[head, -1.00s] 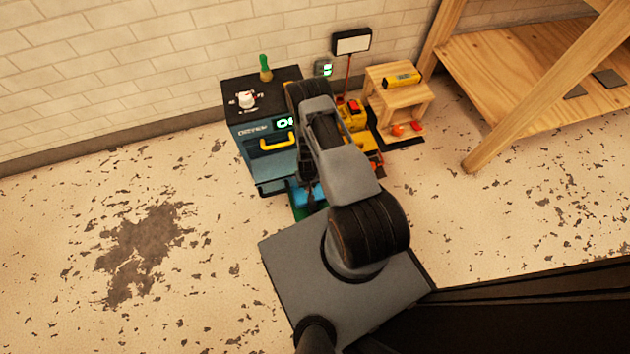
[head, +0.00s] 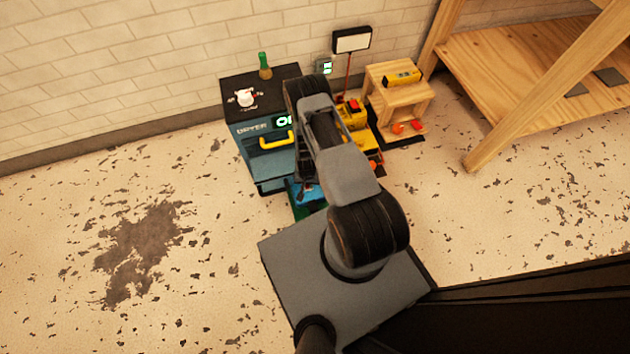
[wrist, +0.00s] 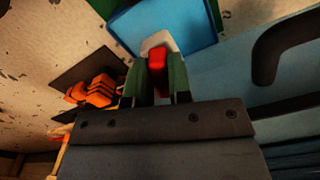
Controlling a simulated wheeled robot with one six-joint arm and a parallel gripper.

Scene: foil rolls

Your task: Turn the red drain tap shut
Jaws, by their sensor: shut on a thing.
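The red drain tap (wrist: 157,58) shows in the wrist view between the two green-sided fingers of my gripper (wrist: 155,76). The fingers are shut on it. A pale, rounded part shows just behind the red piece. In the head view my own arm hides the tap, and the gripper is mostly hidden too. The tap is in front of a blue surface (wrist: 170,22) low by the dryer (head: 250,155). How far the tap is turned cannot be told.
The dryer has a yellow handle (head: 277,142) and a white knob (head: 245,98) on top, with a green-handled brush (head: 264,66) behind. A yellow machine (head: 352,112) and a wooden stool (head: 398,88) stand to the right. Orange objects (wrist: 97,92) lie left in the wrist view. The left floor is clear.

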